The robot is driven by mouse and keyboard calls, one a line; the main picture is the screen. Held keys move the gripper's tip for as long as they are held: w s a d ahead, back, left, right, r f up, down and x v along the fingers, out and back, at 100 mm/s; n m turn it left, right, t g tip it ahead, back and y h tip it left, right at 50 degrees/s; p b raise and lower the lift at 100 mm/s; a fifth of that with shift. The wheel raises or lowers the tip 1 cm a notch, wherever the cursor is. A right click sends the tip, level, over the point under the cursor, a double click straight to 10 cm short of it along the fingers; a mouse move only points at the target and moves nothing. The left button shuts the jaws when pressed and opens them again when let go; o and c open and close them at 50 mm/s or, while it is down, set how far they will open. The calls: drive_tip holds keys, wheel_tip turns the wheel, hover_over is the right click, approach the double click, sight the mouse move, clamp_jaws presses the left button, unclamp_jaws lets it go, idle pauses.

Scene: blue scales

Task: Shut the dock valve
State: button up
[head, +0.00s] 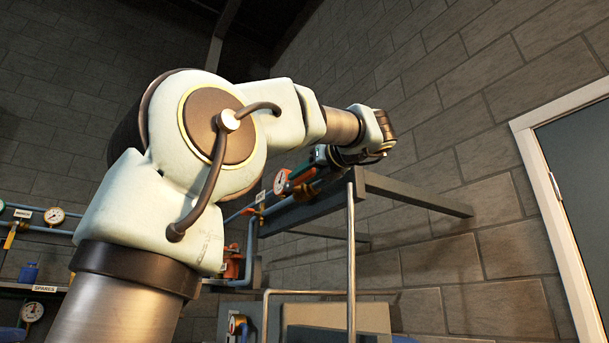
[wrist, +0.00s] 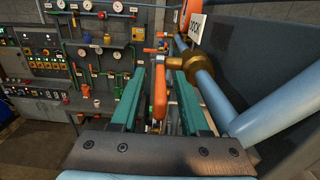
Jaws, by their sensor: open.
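The dock valve has a brass body (wrist: 203,62) on a blue pipe, beside a white sign reading DOCK (wrist: 196,27) in the wrist view. An orange lever (wrist: 159,95) appears between my gripper's two teal fingers and seems to belong to this valve; its join to the body is partly hidden. My gripper (wrist: 158,70) is open, with a visible gap on each side of the lever. In the head view my gripper (head: 318,158) is at the pipe, close to a red-rimmed gauge (head: 281,181); the lever is hard to make out there.
A grey frame (head: 410,190) and an upright metal rail (head: 351,250) stand close to my gripper. Gauges and pipes (wrist: 100,15) line the far wall, with a control panel (wrist: 35,65) at left. A pale-framed door (head: 575,190) is at right.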

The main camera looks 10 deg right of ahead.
clamp_jaws()
idle(1.4)
